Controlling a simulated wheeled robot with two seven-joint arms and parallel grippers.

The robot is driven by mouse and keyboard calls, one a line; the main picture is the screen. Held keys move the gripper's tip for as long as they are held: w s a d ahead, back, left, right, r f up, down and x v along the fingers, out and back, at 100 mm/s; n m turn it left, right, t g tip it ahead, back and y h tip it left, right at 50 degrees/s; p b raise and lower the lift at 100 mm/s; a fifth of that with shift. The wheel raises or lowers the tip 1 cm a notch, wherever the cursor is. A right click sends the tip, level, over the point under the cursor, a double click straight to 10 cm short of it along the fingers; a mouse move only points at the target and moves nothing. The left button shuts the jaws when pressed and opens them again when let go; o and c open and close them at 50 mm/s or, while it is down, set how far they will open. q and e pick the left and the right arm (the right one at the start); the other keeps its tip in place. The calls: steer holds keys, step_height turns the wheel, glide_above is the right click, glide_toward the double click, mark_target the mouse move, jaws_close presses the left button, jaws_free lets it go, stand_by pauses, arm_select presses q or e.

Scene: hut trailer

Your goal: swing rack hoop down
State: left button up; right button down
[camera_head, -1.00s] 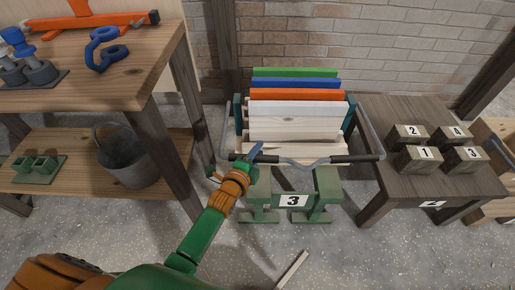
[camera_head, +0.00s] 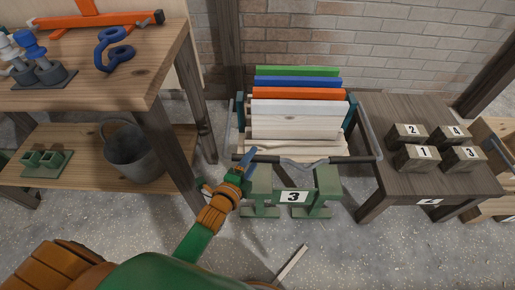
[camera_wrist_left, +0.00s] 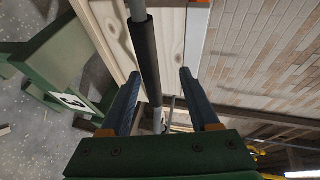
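The rack hoop (camera_head: 325,163) is a grey bar with black grips, standing out in front of a rack of coloured boards. Its front bar lies roughly level, across the front of the rack. My left gripper (camera_head: 246,160) is at the left end of that bar. In the left wrist view my left gripper (camera_wrist_left: 160,85) is open, its two blue fingers apart. The hoop's black grip (camera_wrist_left: 145,50) runs between the fingers without visible contact on either side. My right gripper is in neither view.
A wooden workbench (camera_head: 150,85) stands close on the left, with a bucket (camera_head: 133,152) on its lower shelf. A green stand (camera_head: 325,185) marked 3 is below the hoop. A dark table (camera_head: 385,190) with numbered blocks is to the right. A wooden strip (camera_head: 292,263) lies on the floor.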

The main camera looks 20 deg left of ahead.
arm_select(q)
steer(key=shift+s+r, duration=0.1)
steer(key=shift+s, duration=0.35)
steer(key=p+v, duration=0.4)
steer(key=v, duration=0.4)
steer(key=shift+s+f, duration=0.15)
steer(key=shift+f, duration=0.15)
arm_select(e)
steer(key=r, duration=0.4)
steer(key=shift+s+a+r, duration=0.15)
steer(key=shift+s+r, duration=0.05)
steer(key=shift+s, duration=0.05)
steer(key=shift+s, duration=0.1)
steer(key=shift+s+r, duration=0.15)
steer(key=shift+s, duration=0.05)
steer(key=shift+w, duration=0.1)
